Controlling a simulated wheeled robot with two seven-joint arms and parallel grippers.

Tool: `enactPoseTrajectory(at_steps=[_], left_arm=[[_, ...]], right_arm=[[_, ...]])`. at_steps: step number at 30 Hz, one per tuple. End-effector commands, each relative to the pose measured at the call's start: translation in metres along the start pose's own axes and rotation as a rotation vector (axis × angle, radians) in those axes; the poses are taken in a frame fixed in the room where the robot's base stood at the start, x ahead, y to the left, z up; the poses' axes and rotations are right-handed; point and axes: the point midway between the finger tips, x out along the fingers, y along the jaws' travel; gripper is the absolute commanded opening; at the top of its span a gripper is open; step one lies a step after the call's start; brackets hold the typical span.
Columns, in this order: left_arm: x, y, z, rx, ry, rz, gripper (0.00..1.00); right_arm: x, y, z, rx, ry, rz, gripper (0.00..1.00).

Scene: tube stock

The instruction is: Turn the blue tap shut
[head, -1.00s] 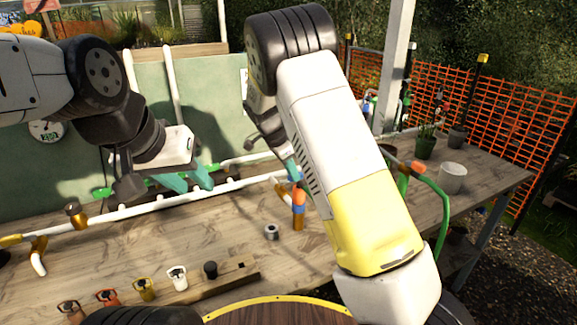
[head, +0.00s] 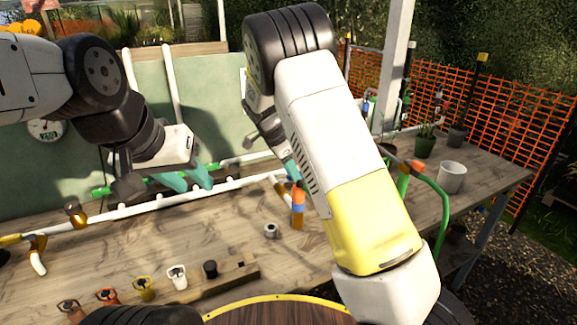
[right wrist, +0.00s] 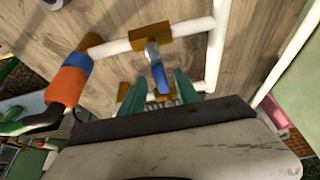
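The blue tap (right wrist: 159,76) shows in the right wrist view as a blue lever on a brass body (right wrist: 151,46) joined to white pipe. My right gripper's teal fingers (right wrist: 158,92) are apart, one on each side of the lever's lower end; contact cannot be told. In the head view my right gripper (head: 291,171) is mostly hidden behind my own right arm, and the blue tap cannot be made out there. My left gripper (head: 187,179) is open and empty above the white pipe at the left.
A brass fitting with orange and blue bands (head: 298,203) stands near my right gripper; it also shows in the right wrist view (right wrist: 68,80). White pipe (head: 130,210) runs along the bench (head: 120,245). A grey ring (head: 271,231) and several coloured fittings lie in front.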

Motion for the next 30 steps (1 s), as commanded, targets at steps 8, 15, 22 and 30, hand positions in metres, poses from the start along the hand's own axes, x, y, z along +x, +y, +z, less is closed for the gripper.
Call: enactPoseTrajectory(at_steps=[8,15,22,30], left_arm=[[0.0,0.0,0.0,0.0,0.0,0.0,0.36],[0.0,0.0,0.0,0.0,0.0,0.0,0.36],[0.0,0.0,0.0,0.0,0.0,0.0,0.36],[0.0,0.0,0.0,0.0,0.0,0.0,0.36]], right_arm=[[-0.04,-0.001,0.0,0.0,0.0,-0.005,0.38],[-0.071,-0.001,0.001,0.0,0.0,-0.001,0.38],[-0.077,0.0,0.001,0.0,0.0,0.0,0.38],[-0.08,0.006,-0.005,-0.015,-0.023,-0.004,0.38]])
